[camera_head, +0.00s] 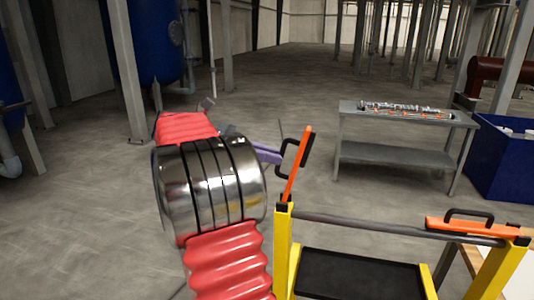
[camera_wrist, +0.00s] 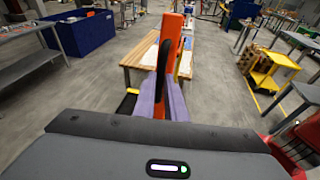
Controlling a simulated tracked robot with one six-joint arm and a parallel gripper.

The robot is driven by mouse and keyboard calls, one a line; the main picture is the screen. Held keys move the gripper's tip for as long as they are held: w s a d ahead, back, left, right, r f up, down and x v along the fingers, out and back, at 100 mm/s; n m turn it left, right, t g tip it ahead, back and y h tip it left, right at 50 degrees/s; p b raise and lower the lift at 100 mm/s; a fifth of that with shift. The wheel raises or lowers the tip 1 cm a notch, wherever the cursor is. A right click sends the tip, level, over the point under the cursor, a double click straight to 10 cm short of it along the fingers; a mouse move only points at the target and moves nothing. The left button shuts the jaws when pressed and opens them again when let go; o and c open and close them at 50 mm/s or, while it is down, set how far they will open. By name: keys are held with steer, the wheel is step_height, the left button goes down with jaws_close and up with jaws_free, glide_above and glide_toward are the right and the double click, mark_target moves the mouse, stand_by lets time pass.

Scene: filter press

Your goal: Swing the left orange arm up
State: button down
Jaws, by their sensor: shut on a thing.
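The left orange arm (camera_head: 297,168) stands steeply raised from the top of the left yellow post, leaning slightly right. Its black handle (camera_head: 306,158) sticks out from its side. My gripper (camera_head: 277,155) reaches in from the left, with its purple fingers at the handle. In the wrist view, the purple fingers (camera_wrist: 162,100) are closed on the black handle (camera_wrist: 163,68), with the orange arm (camera_wrist: 173,45) just beyond. My gripper hides the handle's lower part there. The right orange arm (camera_head: 480,230) lies nearly flat on the right yellow post, its handle on top.
A grey bar (camera_head: 370,226) joins the yellow posts (camera_head: 283,250) above a black tray (camera_head: 355,275). A grey table (camera_head: 400,117) with parts and a blue bin (camera_head: 505,160) stand behind. A yellow cart (camera_wrist: 265,72) shows right in the wrist view. Open floor lies between.

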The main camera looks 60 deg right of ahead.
steer(key=shift+w, duration=0.25)
